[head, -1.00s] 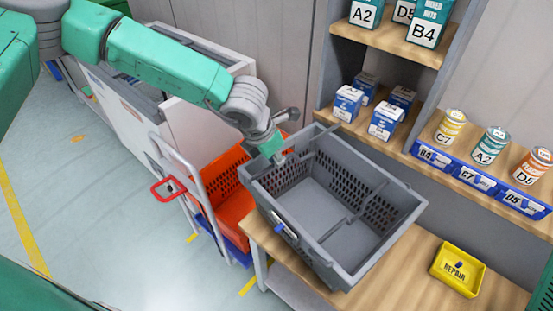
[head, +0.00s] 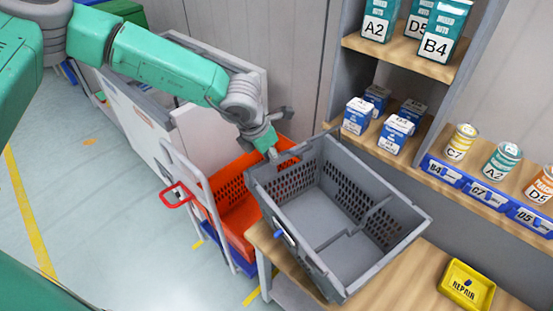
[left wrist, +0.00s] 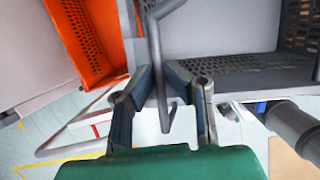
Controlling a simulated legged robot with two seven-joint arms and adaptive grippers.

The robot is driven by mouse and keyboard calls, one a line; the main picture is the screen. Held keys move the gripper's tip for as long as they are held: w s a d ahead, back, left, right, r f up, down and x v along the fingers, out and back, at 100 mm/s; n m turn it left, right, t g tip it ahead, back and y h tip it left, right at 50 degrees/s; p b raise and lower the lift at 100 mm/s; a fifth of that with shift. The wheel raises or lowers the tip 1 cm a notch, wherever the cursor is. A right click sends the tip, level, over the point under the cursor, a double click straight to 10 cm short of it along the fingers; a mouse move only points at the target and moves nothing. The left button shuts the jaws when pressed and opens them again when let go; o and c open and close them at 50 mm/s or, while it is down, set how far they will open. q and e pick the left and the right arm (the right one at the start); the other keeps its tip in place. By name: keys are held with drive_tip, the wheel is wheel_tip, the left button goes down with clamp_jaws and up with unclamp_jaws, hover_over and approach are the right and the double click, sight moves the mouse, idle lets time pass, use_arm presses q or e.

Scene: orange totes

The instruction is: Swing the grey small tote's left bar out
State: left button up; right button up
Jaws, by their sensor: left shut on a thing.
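The grey small tote (head: 345,265) stands on the wooden bench, open at the top. One grey bar (head: 352,228) crosses its inside towards the near right side. My left gripper (head: 272,154) is at the tote's far left rim corner. In the left wrist view my left gripper (left wrist: 160,72) is shut on a thin grey bar, the left bar (left wrist: 154,40), whose bent end hangs below the fingers. The tote's perforated wall (left wrist: 235,64) shows just right of the fingers. In the head view the held bar is mostly hidden by the gripper. My right gripper is out of view.
An orange tote (head: 236,190) sits on a cart with a pale frame (head: 205,195), left of and below the grey tote. A shelf with boxes and cans (head: 461,142) rises behind right. A yellow REPAIR tray (head: 466,285) lies on the bench (head: 395,285) at right.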

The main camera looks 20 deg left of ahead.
use_arm(q)
drive_tip(key=shift+w+a+f, duration=0.2)
drive_tip(key=shift+w+a, duration=0.15)
drive_tip(key=shift+a, duration=0.35)
drive_tip(key=shift+r, duration=0.1)
drive_tip(key=shift+w+a+f, duration=0.3)
drive_tip(key=shift+a+f, duration=0.05)
drive_tip(key=shift+f, duration=0.25)
drive_tip(key=o, duration=1)
drive_tip(key=shift+o, duration=0.2)
wheel_tip(320, 180, up, 10)
